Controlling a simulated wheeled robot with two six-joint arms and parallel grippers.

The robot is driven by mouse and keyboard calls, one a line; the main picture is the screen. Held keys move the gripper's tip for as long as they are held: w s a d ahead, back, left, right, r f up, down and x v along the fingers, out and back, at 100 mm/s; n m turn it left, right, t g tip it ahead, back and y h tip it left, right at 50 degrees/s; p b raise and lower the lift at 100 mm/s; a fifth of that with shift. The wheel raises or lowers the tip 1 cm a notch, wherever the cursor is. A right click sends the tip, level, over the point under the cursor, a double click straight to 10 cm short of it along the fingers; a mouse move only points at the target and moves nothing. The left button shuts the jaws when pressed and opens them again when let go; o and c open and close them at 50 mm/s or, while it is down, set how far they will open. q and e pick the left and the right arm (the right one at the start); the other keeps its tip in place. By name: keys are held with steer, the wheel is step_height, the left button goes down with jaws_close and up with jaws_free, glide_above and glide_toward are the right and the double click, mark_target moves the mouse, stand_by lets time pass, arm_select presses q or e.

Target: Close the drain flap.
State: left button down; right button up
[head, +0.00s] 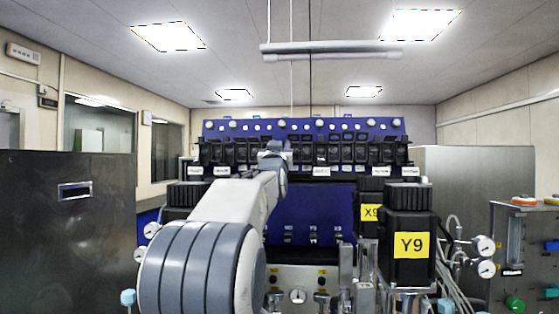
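I cannot make out a drain flap in the head view. One of my arms, grey and white, rises from the bottom left of centre and reaches forward to a grey joint in front of the blue panel (312,215). No gripper fingers show on it, and the arm hides part of the equipment behind. My other arm is not seen. A black-topped unit with a yellow Y9 label (411,245) stands right of centre. A similar one with a yellow X9 label (371,213) is partly hidden behind it.
A row of black modules (330,152) runs along the blue rack. Steel cabinets stand at left (70,235) and right (470,170). Pressure gauges (484,245) and thin tubes are right of the Y9 unit. A flow panel (516,245) stands at far right.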

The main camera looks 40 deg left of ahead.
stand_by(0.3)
arm_select(q)
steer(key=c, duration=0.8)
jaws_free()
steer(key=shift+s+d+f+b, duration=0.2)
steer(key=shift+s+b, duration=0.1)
steer(key=shift+b, duration=0.05)
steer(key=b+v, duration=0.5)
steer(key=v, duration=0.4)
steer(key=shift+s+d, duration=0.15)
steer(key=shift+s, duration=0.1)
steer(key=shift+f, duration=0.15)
